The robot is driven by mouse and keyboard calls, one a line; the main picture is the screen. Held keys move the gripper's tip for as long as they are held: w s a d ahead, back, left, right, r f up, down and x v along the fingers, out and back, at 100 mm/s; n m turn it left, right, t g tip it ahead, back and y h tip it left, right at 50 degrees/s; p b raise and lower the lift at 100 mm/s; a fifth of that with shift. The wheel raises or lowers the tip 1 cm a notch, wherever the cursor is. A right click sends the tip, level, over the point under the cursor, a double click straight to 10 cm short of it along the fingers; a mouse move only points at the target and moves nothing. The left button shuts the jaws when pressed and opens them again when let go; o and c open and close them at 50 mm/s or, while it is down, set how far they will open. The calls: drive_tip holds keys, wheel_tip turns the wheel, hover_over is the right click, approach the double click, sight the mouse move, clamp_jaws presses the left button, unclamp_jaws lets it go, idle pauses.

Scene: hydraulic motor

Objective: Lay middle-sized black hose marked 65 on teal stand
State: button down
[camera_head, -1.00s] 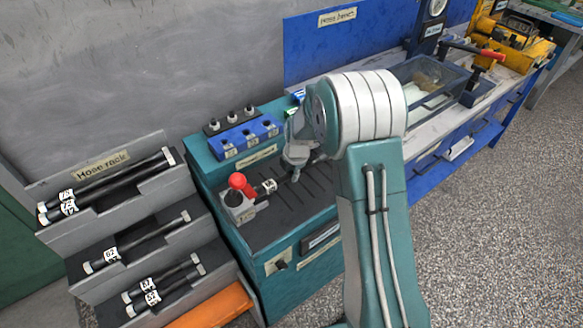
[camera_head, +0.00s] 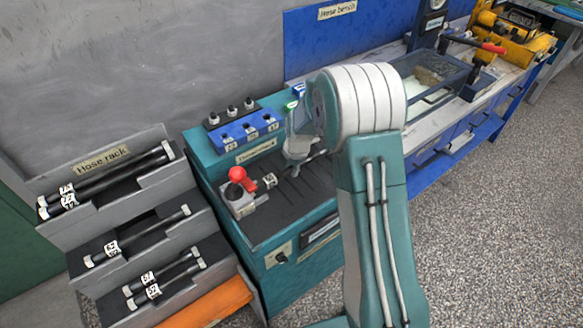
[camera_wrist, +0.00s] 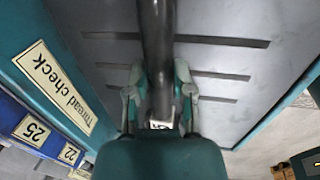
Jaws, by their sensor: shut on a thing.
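My gripper (camera_head: 296,160) is shut around a black hose (camera_wrist: 157,50), seen close up in the wrist view. The hose runs between the fingers over the dark grooved top of the teal stand (camera_head: 290,258). A white label on the hose (camera_head: 268,181) shows beside the red-knobbed clamp in the head view; its number is too small to read surely. In the wrist view the label is partly hidden by my gripper. The hose lies low over the top; I cannot tell whether it touches. My arm hides its far end in the head view.
A blue thread check block (camera_head: 248,131) stands at the stand's back. The red-knobbed clamp (camera_head: 237,190) is on its left corner. The grey hose rack (camera_head: 150,225) at left holds several black hoses. An orange thing (camera_head: 210,305) lies low beside it. A blue bench (camera_head: 440,140) stands at right.

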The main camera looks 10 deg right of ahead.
drive_tip(key=shift+f, duration=0.7)
idle(0.3)
drive_tip(key=shift+c, duration=2)
unclamp_jaws()
wheel_tip(320, 180, up, 12)
drive_tip(key=s, duration=0.2)
drive_tip(key=shift+d+f, duration=0.15)
drive_tip(key=shift+d, duration=0.25)
